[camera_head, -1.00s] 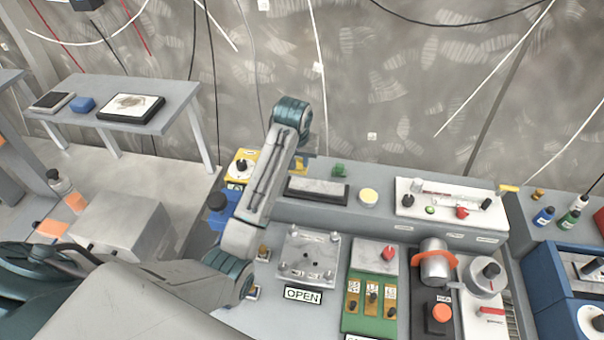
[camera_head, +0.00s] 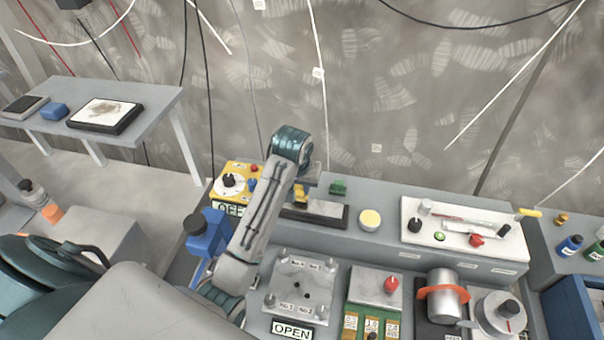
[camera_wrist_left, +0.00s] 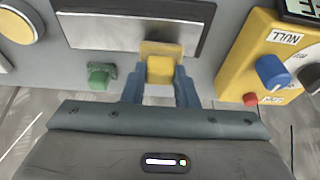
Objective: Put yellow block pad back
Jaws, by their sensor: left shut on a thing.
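A small yellow block (camera_wrist_left: 160,69) sits between the fingers of my left gripper (camera_wrist_left: 158,78) in the left wrist view. The gripper is shut on it. In the head view, the yellow block (camera_head: 300,196) shows just below the end of my left arm, at the left part of a dark-framed plate (camera_head: 318,209) with a light grey top. In the wrist view the block overlaps the near edge of that plate (camera_wrist_left: 130,33). I cannot tell whether it touches the plate. My right gripper is not in view.
A yellow control box (camera_head: 238,185) with knobs stands left of the plate. A white panel (camera_head: 465,232) lies further right. A square metal plate (camera_head: 303,287) is in front.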

